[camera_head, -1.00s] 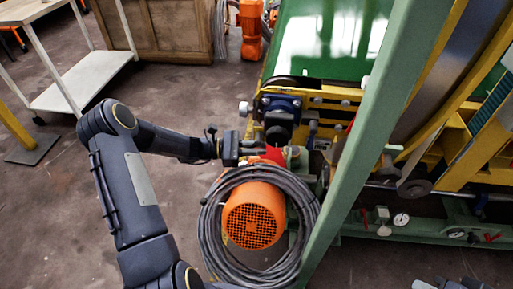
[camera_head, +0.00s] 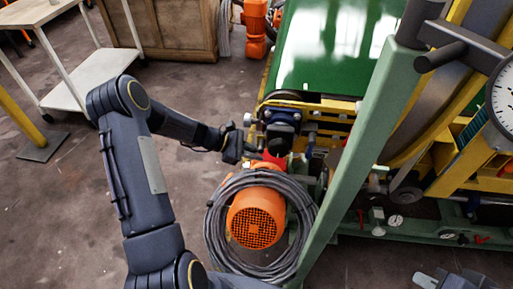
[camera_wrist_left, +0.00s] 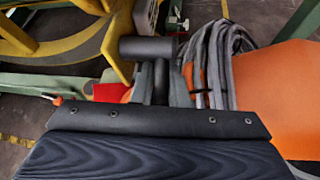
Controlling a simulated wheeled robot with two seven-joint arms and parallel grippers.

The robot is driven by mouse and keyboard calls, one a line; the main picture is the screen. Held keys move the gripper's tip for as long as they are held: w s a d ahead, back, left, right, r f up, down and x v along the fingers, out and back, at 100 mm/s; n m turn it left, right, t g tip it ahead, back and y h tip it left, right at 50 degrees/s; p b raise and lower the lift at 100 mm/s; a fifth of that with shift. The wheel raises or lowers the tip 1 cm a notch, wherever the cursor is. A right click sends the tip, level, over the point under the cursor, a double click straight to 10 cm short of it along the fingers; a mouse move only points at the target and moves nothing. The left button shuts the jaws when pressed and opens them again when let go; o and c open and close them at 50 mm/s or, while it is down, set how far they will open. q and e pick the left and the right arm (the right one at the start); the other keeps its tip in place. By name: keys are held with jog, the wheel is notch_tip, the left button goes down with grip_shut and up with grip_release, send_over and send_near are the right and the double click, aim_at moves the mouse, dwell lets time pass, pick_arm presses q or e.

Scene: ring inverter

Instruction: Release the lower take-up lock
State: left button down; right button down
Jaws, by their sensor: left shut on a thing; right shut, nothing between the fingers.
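In the left wrist view a dark handle with a round crossbar (camera_wrist_left: 147,48) stands in front of my left gripper (camera_wrist_left: 160,92), which is shut on its stem. I take this handle for the lower take-up lock, but no label shows. In the head view my left gripper (camera_head: 250,152) is beside the red part (camera_head: 273,158), above the orange motor; the handle is hidden or too small to make out there. The red part also shows in the left wrist view (camera_wrist_left: 110,92). My right gripper (camera_head: 450,280) is partly in view at the bottom right, shut and empty, away from the machine.
The orange motor (camera_head: 254,218) with a grey cable coil (camera_head: 218,245) sits just below my left gripper. A green post (camera_head: 365,150) crosses in front of the machine. A dial gauge (camera_head: 502,103) is close at right. A white cart (camera_head: 75,75) stands left; the floor between is clear.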

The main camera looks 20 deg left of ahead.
pick_arm(q)
jog(key=shift+a+r+y+p, duration=0.15)
jog(key=shift+y+p, duration=0.35)
jog(key=shift+y, duration=0.1)
jog(key=c, duration=1.7)
grip_release()
jog(key=p+v, duration=0.1)
jog(key=v, duration=0.6)
jog(key=shift+a+r, duration=0.2)
jog(key=shift+a, duration=0.15)
